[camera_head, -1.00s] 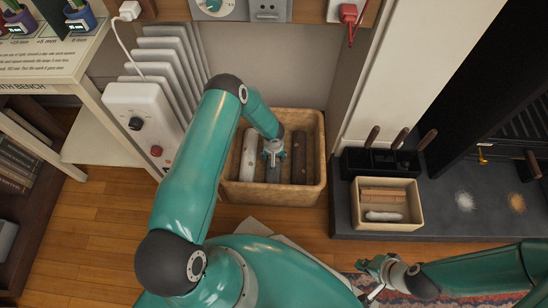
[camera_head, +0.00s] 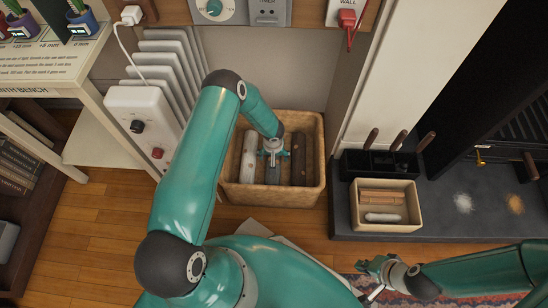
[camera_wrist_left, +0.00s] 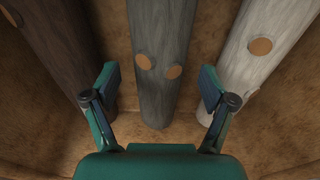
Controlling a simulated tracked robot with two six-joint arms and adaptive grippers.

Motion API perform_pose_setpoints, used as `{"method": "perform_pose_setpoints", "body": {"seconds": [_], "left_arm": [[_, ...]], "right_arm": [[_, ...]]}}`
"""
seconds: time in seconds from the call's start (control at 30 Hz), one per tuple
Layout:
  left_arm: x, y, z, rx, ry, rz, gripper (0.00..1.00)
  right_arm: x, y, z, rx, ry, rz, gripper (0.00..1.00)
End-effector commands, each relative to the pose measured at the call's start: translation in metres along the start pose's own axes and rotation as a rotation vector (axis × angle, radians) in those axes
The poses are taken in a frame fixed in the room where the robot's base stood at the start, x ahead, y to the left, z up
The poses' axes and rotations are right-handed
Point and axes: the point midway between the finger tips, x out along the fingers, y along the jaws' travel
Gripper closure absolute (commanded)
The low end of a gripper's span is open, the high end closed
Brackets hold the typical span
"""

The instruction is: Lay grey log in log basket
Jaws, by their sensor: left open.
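The grey log (camera_head: 272,174) lies in the log basket (camera_head: 255,196), between a pale log (camera_head: 249,156) and a dark brown log (camera_head: 298,158). My left gripper (camera_head: 272,153) is inside the basket's outline, over the grey log. In the left wrist view the grey log (camera_wrist_left: 160,60) lies along the middle, between the two parted fingers of the left gripper (camera_wrist_left: 160,100); neither finger visibly touches it. The pale log (camera_wrist_left: 262,60) is to the right and the dark log (camera_wrist_left: 55,50) to the left there. My right gripper (camera_head: 374,270) is low, right of the basket; its finger gap is unclear.
Right of the basket, a small box (camera_head: 357,213) with sticks stands on the dark hearth (camera_head: 465,180), with a black tool holder (camera_head: 370,165) behind. A white radiator (camera_head: 145,120) stands left of the basket. Wooden floor (camera_head: 100,220) is clear at left.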

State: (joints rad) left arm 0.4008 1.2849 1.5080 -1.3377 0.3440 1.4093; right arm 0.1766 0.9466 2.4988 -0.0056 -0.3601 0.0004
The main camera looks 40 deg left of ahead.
Motion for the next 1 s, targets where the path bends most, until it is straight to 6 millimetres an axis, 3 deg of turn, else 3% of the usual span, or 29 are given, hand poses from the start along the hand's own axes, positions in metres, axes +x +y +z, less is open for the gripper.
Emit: {"method": "perform_pose_setpoints", "body": {"seconds": [0.03, 0.3, 0.6, 0.67, 0.73, 0.9, 1.0], "left_arm": [[-0.015, 0.0, -0.002, 0.001, 0.002, 0.0, 0.16], [-0.069, 0.0, -0.001, 0.001, 0.002, 0.0, 0.16], [-0.098, 0.005, 0.009, 0.012, -0.02, 0.015, 0.16], [-0.102, 0.012, 0.023, 0.032, -0.052, 0.041, 0.16], [-0.107, 0.025, 0.05, 0.068, -0.106, 0.093, 0.16], [-0.136, 0.064, 0.137, 0.172, -0.236, 0.278, 0.16], [-0.157, 0.077, 0.18, 0.221, -0.258, 0.365, 0.16]], "right_arm": [[-0.008, -0.003, 0.0, 0.0, 0.0, 0.0, 1.0], [-0.024, -0.009, 0.0, 0.0, 0.0, 0.0, 1.0], [-0.03, -0.011, 0.0, 0.0, 0.0, 0.0, 1.0], [-0.03, -0.011, 0.0, 0.0, 0.0, 0.0, 1.0], [-0.03, -0.011, 0.0, 0.0, 0.0, 0.0, 1.0], [-0.029, -0.011, 0.0, 0.0, 0.0, 0.0, 1.0], [-0.029, -0.011, 0.0, 0.0, 0.0, 0.0, 1.0]]}}
